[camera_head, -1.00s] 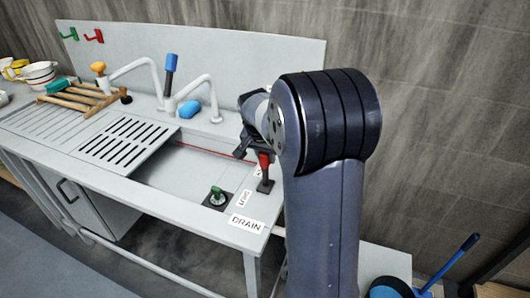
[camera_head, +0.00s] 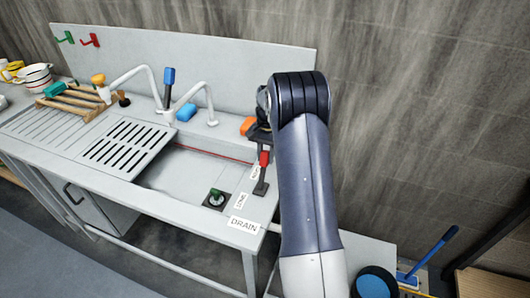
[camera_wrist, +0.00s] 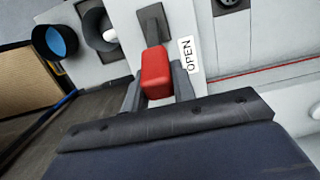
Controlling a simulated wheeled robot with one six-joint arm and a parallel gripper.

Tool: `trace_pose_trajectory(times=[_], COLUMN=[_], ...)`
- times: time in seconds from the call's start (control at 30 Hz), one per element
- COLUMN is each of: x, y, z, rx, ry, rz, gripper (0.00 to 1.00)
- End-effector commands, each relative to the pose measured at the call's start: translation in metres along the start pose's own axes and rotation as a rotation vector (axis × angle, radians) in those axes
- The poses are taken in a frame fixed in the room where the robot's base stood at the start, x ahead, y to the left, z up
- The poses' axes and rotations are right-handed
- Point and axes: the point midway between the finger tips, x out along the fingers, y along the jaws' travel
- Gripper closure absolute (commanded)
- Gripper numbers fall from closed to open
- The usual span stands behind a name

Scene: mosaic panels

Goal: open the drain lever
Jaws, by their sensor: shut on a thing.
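The drain lever has a red handle (camera_wrist: 156,70) on a dark grey base (camera_wrist: 153,22), seen in the wrist view. In the head view its red handle (camera_head: 264,158) stands above the dark base (camera_head: 261,187) at the sink's right end. My gripper (camera_wrist: 157,82) is shut on the red handle, one finger on each side. In the head view my gripper (camera_head: 262,138) is partly hidden by my arm. A white OPEN label (camera_wrist: 187,55) lies beside the lever. A DRAIN label (camera_head: 243,225) is at the front edge. The lever's exact tilt is hard to tell.
A green knob (camera_head: 216,196) stands left of the lever. The sink basin (camera_head: 195,170), a slotted drainer (camera_head: 125,142) and white taps (camera_head: 193,95) lie to the left. A blue bucket (camera_head: 376,283) stands at lower right.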

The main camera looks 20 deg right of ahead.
Motion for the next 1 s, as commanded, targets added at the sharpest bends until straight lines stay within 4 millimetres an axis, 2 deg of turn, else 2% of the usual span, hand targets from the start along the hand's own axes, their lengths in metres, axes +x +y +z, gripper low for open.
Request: trace_pose_trajectory(times=[0.43, 0.47, 0.5, 0.7, 1.0], x=[-0.0005, -0.0005, -0.0005, -0.0001, -0.0026], y=[-0.0001, -0.0002, -0.0001, -0.0001, -0.0002], z=[-0.0016, -0.0016, -0.0016, -0.0013, -0.0016], rx=[0.000, 0.000, 0.000, 0.000, 0.000], ry=[-0.005, -0.005, -0.005, -0.006, -0.006], rz=[-0.001, -0.001, -0.001, -0.001, -0.001], gripper=[1.00, 0.73, 0.70, 0.53, 0.53])
